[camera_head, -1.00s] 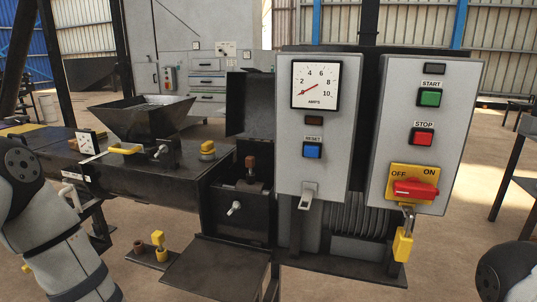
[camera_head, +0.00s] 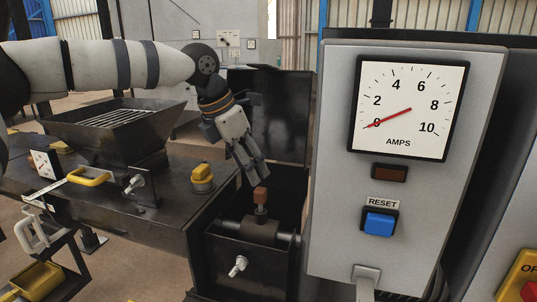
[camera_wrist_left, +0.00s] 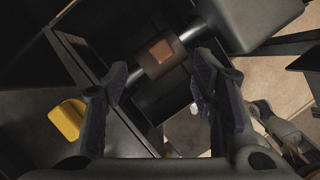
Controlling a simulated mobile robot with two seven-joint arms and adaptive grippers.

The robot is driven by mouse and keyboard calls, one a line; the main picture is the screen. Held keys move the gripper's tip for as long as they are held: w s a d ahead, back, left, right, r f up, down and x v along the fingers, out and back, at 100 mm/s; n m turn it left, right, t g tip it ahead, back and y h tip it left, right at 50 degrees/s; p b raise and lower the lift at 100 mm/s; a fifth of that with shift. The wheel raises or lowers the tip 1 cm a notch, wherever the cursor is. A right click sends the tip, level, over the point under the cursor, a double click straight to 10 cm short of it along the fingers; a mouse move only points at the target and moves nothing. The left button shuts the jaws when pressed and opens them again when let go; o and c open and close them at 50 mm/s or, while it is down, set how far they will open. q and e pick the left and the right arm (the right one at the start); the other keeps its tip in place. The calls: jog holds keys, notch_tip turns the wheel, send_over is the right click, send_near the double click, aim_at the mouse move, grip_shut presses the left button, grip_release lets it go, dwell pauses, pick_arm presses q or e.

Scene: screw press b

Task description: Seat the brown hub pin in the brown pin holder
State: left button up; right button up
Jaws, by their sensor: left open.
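The hub pin (camera_head: 260,195) stands upright in the dark hub (camera_head: 259,231) on a shaft inside the open black box; its head is brown. My left gripper (camera_head: 256,177) points down just above the pin, open and empty. In the left wrist view the pin's square brown head (camera_wrist_left: 161,50) shows ahead of the two spread fingers, with my left gripper (camera_wrist_left: 161,74) apart from it. I cannot make out the brown pin holder in the present views.
The box's raised lid (camera_head: 275,112) stands behind the gripper. The grey panel with the amps dial (camera_head: 405,110) and blue reset button (camera_head: 380,223) is close on the right. A black hopper (camera_head: 115,125), yellow handle (camera_head: 88,177) and yellow knob (camera_head: 202,177) are on the left.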

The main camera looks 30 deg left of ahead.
aim_at(261, 202)
pick_arm(q)
jog(key=f, duration=0.3)
jog(key=shift+s+d+f, duration=0.15)
jog(key=shift+s+f, duration=0.05)
jog(key=shift+s, duration=0.05)
jog(key=b+x, duration=0.1)
jog(key=x, duration=0.7)
jog(key=shift+w, duration=0.25)
pick_arm(e)
jog(key=s+f, duration=0.1)
jog(key=s, duration=0.2)
jog(key=shift+a+f+g, duration=0.1)
jog(key=shift+f+g, duration=0.3)
pick_arm(q)
jog(key=shift+c, duration=0.4)
grip_shut()
jog(key=c, duration=0.9)
grip_release()
grip_shut()
jog(key=shift+r, duration=0.1)
